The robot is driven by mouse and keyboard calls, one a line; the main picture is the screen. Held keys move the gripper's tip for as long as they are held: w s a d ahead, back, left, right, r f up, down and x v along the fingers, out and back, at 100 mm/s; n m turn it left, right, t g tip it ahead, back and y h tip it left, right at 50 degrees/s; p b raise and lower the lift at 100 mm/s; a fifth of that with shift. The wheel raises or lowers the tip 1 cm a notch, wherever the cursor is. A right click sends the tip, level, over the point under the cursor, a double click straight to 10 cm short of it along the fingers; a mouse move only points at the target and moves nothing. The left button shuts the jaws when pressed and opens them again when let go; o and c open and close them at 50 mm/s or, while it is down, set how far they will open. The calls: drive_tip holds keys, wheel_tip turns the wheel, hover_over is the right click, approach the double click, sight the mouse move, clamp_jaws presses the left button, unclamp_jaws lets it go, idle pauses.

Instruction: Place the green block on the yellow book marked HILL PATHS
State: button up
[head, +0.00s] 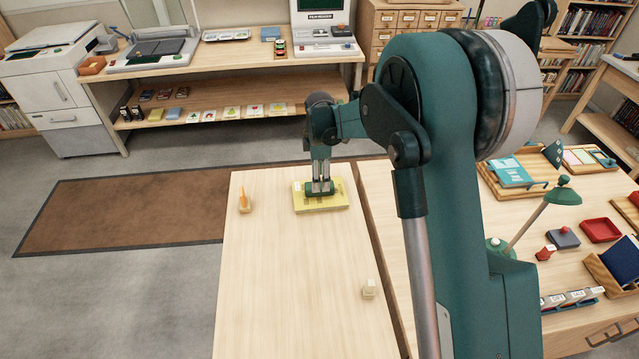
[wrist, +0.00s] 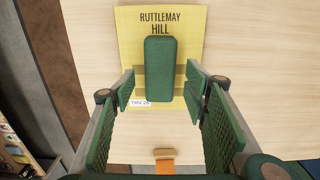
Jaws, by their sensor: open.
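The yellow book (head: 337,200) lies flat at the far end of the pale table. The green block (wrist: 160,68) lies on the cover, long side running down the picture, below the word HILL. My gripper (wrist: 160,92) is open, with one finger on each side of the block and a visible gap to both. In the head view my gripper (head: 320,186) is low over the book, and the block is hard to tell from the green fingers.
An orange item on a wooden base (head: 244,203) stands left of the book; it also shows in the wrist view (wrist: 164,165). A small cream block (head: 369,289) stands near the right edge. The table's middle (head: 290,270) is clear. A desk with a green lamp (head: 562,192) is at right.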

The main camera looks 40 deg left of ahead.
wheel_tip(320, 180, up, 8)
idle(0.5)
idle(0.5)
